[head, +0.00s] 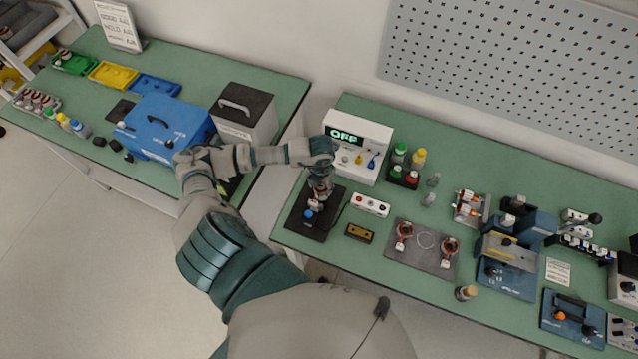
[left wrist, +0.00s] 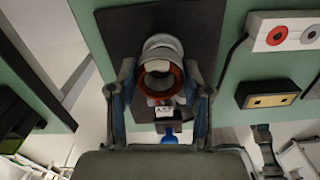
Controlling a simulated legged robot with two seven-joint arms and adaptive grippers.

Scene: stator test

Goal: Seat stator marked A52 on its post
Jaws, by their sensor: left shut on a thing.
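My left gripper (head: 319,193) is over the black base plate (head: 297,222) at the left end of the right-hand bench. In the left wrist view its two fingers (left wrist: 163,92) are shut on a stator (left wrist: 161,79), a ring with reddish-brown windings and a small white label (left wrist: 163,111). The label's marking is too small to read surely. A pale round part (left wrist: 161,43) shows just beyond the ring, above the black plate; I cannot tell whether the stator touches it or is around it. A blue knob-like part (left wrist: 169,134) shows nearer the camera. My right gripper is not in view.
A tester box reading OFF (head: 357,147) stands behind the plate. A socket strip (head: 370,204) and a yellow-black block (head: 359,233) lie to its right. Two more stators (head: 404,230) (head: 449,246) sit on a grey mat (head: 430,268). Bottles (head: 418,158) stand behind.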

